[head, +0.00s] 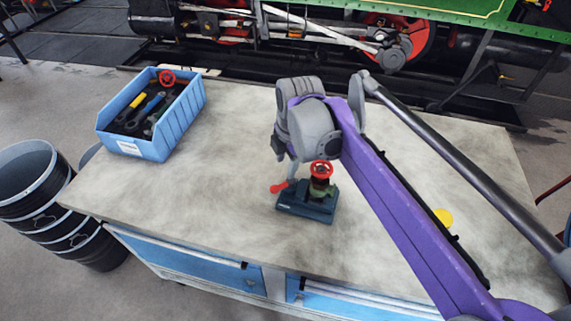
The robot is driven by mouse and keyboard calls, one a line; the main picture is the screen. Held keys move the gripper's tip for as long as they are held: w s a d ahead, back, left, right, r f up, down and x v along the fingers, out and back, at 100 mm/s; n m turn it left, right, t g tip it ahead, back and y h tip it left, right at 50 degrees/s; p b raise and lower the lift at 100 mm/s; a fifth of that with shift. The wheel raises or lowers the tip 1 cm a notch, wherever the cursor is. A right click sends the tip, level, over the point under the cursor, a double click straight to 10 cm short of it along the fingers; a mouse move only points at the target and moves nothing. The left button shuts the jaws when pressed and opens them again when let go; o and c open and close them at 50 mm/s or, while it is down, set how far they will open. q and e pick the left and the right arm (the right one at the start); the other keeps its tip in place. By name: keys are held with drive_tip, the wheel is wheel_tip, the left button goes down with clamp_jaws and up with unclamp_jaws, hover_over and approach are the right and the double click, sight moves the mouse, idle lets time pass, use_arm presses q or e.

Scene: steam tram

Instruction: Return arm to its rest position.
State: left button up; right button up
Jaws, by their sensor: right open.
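My right arm (395,195), purple and grey, reaches in from the lower right over the workbench. Its gripper (287,164) points down just left of a red handwheel (321,169). The gripper is open and looks empty, partly hidden behind its own wrist. The handwheel sits on a greenish valve fixed on a dark base block (308,207), which stands upright on the bench. A small red part (279,188) shows at the left of the block. Whether the gripper touches the valve cannot be told. My left gripper is not in view.
A blue bin (150,143) with tools and another red wheel (167,77) stands at the bench's back left. A yellow round thing (443,217) lies right of my arm. The grey benchtop (200,210) is otherwise mostly clear. Black buckets (30,180) stand left; the locomotive is behind.

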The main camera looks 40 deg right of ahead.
idle(0.4)
drive_tip(key=s+a+f+m+t, duration=0.1)
drive_tip(key=s+a+f+m, duration=0.2)
drive_tip(key=a+f+m, duration=0.1)
drive_tip(key=s+a+f+m+t, duration=0.1)
drive_tip(key=s+a+f+m, duration=0.3)
drive_tip(key=m, duration=0.3)
drive_tip(key=s+a+f+m+t, duration=0.1)
drive_tip(key=s+a+f+m, duration=0.3)
drive_tip(key=m, duration=0.1)
drive_tip(key=shift+a+m, duration=0.2)
drive_tip(key=shift+m, duration=0.1)
